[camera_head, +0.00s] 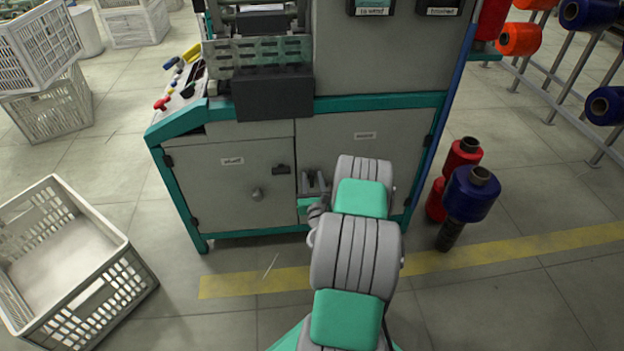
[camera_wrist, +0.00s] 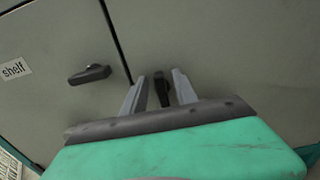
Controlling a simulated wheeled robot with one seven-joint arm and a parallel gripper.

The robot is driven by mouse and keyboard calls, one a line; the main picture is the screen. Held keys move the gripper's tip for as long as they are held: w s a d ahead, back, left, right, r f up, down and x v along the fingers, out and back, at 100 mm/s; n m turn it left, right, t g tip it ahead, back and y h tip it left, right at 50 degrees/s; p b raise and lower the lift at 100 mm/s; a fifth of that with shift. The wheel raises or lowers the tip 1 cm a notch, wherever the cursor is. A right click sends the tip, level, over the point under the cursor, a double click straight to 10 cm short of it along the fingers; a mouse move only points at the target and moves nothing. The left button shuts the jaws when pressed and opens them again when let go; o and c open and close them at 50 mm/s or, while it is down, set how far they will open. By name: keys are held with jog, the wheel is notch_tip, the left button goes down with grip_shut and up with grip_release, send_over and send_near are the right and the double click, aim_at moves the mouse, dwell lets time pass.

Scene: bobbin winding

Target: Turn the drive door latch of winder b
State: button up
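The winder (camera_head: 245,145) is a grey machine with a teal frame and two lower doors. The right door (camera_head: 350,125) bears a small label I cannot read. A dark latch on it (camera_wrist: 163,90) stands roughly upright in the wrist view, between my gripper's fingers (camera_wrist: 158,88). The fingers are apart, on either side of the latch, with a gap visible on its left; contact is not clear. In the head view my gripper (camera_head: 313,183) is at the right door's left edge, and my arm hides much of that door and its latch.
The left door, labelled "shelf" (camera_head: 225,180), has its own black latch (camera_head: 281,169), lying level, and a round knob (camera_head: 257,194). A white crate (camera_head: 75,265) stands at lower left. Red and blue spools (camera_head: 470,192) stand on the floor right of the winder.

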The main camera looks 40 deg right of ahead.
grip_shut()
dwell(0.3)
dwell(0.3)
